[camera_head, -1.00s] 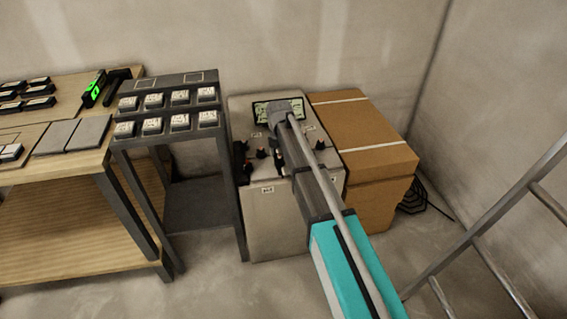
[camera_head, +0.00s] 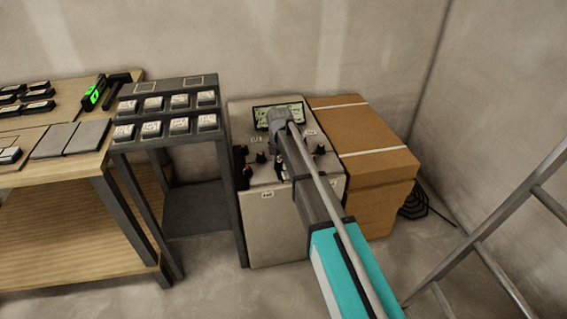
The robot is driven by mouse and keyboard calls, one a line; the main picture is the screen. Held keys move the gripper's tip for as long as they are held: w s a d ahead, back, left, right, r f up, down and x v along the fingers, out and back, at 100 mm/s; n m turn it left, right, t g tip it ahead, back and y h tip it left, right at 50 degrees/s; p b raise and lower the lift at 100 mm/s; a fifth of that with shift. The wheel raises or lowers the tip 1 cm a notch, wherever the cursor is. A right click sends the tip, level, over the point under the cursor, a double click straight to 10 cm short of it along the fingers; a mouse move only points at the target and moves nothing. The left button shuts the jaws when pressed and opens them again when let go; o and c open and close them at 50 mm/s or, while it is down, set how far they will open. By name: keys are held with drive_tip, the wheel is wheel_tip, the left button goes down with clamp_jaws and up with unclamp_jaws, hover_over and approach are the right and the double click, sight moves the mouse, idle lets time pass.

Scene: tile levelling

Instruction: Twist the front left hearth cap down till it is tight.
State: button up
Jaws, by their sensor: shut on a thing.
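The hearth unit is a pale grey cabinet (camera_head: 272,225) with a framed panel at the back of its top and small white labels. Small dark caps with bits of orange stand on its left part, among them one dark cap (camera_head: 262,157); another dark cap (camera_head: 320,150) stands at the right. My arm comes in from the lower right, and its grey wrist (camera_head: 281,117) is over the back of the top. My gripper (camera_head: 280,160) is low over the top, mostly hidden by my arm, shut on a cap. The held cap and its seating are hidden.
A dark rack (camera_head: 165,139) with several white-topped blocks stands close on the left, beside a wooden bench (camera_head: 75,215). A cardboard box (camera_head: 365,135) stands against the right side. A metal ladder (camera_head: 490,220) leans at far right.

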drive_tip(key=shift+a, duration=0.1)
clamp_jaws()
drive_tip(key=shift+d, duration=0.4)
drive_tip(key=shift+a, duration=0.3)
drive_tip(key=shift+m, duration=0.3)
